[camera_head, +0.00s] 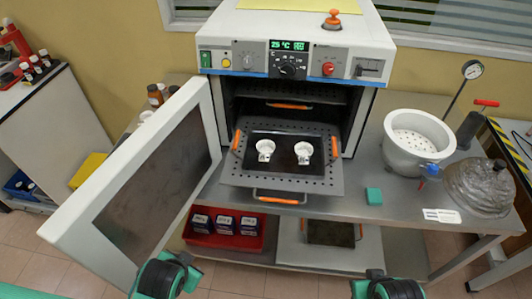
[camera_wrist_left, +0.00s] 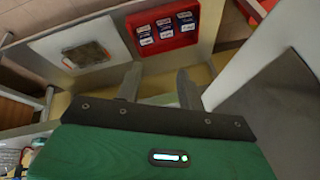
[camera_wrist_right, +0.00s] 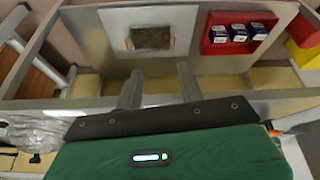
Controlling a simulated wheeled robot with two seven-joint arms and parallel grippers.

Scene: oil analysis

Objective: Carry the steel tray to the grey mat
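A steel tray (camera_head: 258,178) with orange side handles and a dark middle sits on the pulled-out rack in the open oven. Two small white crucibles (camera_head: 265,150) (camera_head: 303,153) stand on it. A pale grey sheet (camera_head: 290,248), seemingly the mat, lies on the lower shelf; it also shows in the right wrist view (camera_wrist_right: 115,25). A dark square with orange ends (camera_wrist_right: 152,37) lies on it. My left gripper (camera_wrist_left: 160,86) is open and empty, low in front of the oven door. My right gripper (camera_wrist_right: 160,86) is open and empty, in front of the bench.
The oven door (camera_head: 135,175) stands wide open at the left. A red bin (camera_head: 225,241) with several boxes is on the lower shelf. A white pot (camera_head: 418,143), a glass desiccator (camera_head: 480,187) and a teal block (camera_head: 374,196) stand on the bench to the right.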

